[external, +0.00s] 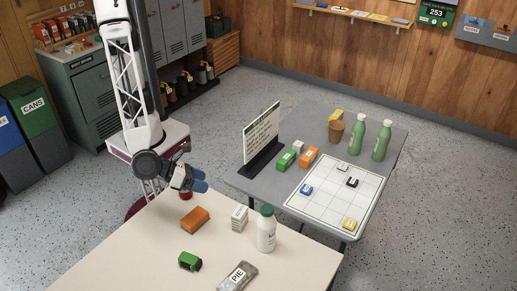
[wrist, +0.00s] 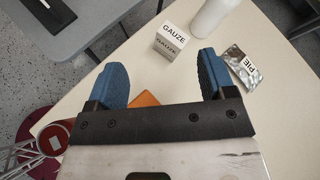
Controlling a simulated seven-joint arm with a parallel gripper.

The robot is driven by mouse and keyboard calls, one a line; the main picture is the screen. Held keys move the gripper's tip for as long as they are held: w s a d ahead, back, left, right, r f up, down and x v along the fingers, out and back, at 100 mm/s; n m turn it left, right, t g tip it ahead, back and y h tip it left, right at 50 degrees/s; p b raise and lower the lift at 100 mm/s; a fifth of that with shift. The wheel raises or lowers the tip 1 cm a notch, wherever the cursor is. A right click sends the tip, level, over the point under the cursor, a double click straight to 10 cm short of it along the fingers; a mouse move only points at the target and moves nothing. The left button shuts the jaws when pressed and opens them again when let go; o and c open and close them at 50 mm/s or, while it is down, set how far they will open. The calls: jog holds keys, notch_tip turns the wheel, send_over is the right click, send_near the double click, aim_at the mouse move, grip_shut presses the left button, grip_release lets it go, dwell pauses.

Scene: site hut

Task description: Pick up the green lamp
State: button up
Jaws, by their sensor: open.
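The green lamp (external: 190,261), a small green block-like body with a black end, lies on the cream table near its front in the external view. I do not see it in the wrist view. My gripper (external: 198,183) has blue fingers and is over the table's far left edge, behind the lamp and apart from it. In the wrist view the fingers (wrist: 163,78) are spread wide with nothing held between them.
On the cream table (external: 125,248) are an orange block (external: 195,219), gauze box (external: 239,217), white bottle (external: 266,232) and silver pie packet (external: 237,277). A red round thing (external: 186,195) is below my gripper. A grey table (external: 243,184) with bottles, sign and grid board stands behind.

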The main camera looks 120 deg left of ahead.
jog(key=w+d+f+m+t+h, duration=0.2)
jog(key=d+f+m, duration=0.4)
jog(key=d, duration=0.4)
jog(key=m+t+h, duration=0.2)
jog(key=m+h, duration=0.1)
send_near(182, 256)
jog(key=x, duration=0.5)
jog(key=shift+a, duration=0.1)
jog(key=shift+f, duration=0.1)
jog(key=shift+x, duration=1.25)
jog(key=shift+w, duration=0.1)
jog(key=shift+x, duration=2.5)
jog(key=c, duration=0.6)
